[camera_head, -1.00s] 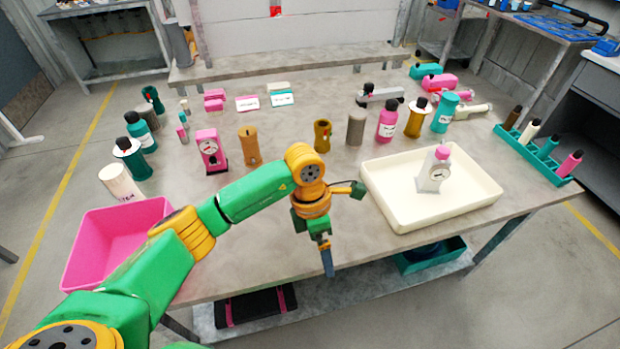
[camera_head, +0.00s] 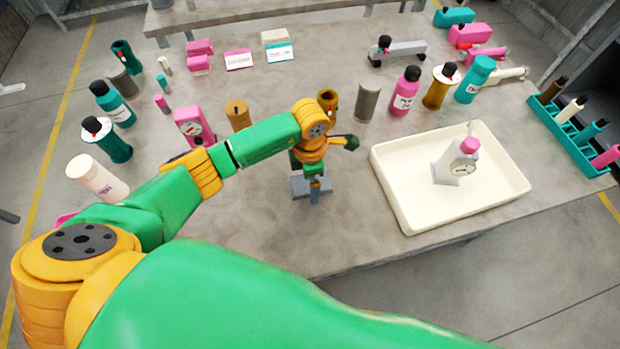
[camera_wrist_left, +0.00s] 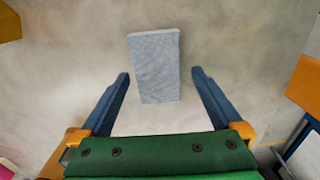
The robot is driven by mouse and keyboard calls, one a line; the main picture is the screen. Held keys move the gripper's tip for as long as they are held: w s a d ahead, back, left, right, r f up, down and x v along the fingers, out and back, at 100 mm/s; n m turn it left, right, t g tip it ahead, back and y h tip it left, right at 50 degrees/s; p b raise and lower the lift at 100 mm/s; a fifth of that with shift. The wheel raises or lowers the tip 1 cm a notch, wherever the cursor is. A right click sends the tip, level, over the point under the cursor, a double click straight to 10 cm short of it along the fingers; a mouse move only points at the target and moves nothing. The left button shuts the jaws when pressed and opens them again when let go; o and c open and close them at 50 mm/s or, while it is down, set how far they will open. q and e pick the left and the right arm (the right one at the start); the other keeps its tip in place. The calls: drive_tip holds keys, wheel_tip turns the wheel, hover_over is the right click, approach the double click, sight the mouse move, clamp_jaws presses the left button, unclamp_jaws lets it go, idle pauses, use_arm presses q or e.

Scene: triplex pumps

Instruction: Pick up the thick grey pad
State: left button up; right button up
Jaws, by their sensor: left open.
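The thick grey pad (camera_wrist_left: 155,68) is a small blue-grey block lying on the table. In the wrist view it lies between the lines of my left gripper's two blue fingers (camera_wrist_left: 160,74), with bare gaps on both sides and its far end beyond the fingertips. My left gripper is open and empty. In the head view the grey pad (camera_head: 299,187) shows at the table's middle, partly hidden behind my left gripper (camera_head: 314,190), which points down at it. The height of the fingers above the pad is hard to tell. My right gripper is not in view.
A cream tray (camera_head: 402,213) holding a grey pump with a pink cap (camera_head: 455,163) stands to the right. A pink gauge block (camera_head: 193,127) and an orange cylinder (camera_head: 238,115) stand behind and left. Several bottles line the back right. The table in front of the pad is clear.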

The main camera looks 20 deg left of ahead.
use_arm(q)
drive_tip(key=shift+w+a+f, duration=0.1)
drive_tip(key=shift+w+f, duration=0.2)
drive_tip(key=shift+f, duration=0.05)
drive_tip(key=shift+s+r, duration=0.1)
drive_tip(key=shift+s, duration=0.05)
drive_tip(key=c, duration=1.2)
drive_tip(key=shift+c, duration=0.3)
